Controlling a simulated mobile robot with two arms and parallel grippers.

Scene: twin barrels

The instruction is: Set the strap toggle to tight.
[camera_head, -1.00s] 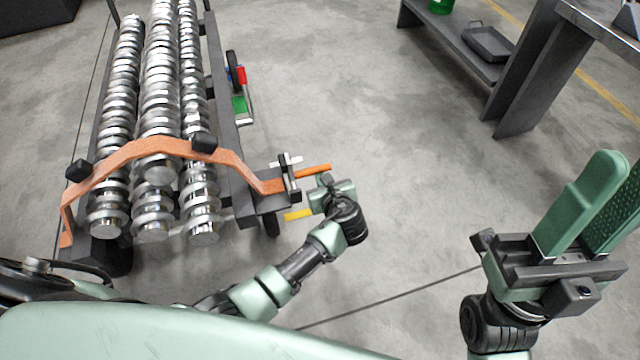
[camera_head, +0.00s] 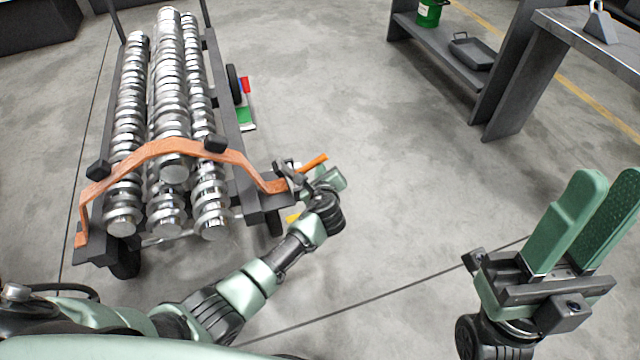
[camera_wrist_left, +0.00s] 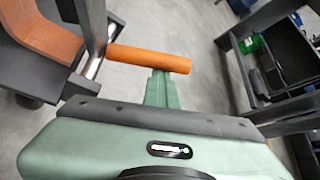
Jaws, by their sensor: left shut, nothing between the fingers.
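The strap toggle has an orange lever (camera_head: 314,161) on a metal buckle (camera_head: 287,176), at the right end of the orange strap (camera_head: 165,147) over the cart's load. The lever slants up and to the right in the head view. A yellow mark (camera_head: 292,218) shows partly below it. My left gripper (camera_head: 312,180) is shut and empty, just below the lever. In the left wrist view the lever (camera_wrist_left: 150,58) lies across the green fingertips (camera_wrist_left: 160,80); I cannot tell whether they touch. My right gripper (camera_head: 597,182) is open and empty at the right.
The cart carries several shiny crankshafts (camera_head: 172,120) at the left. A wheel (camera_head: 234,84) and red and green parts (camera_head: 245,115) stick out on its right side. A dark bench (camera_head: 510,90) with a tray (camera_head: 472,50) stands at the upper right. The floor between is clear.

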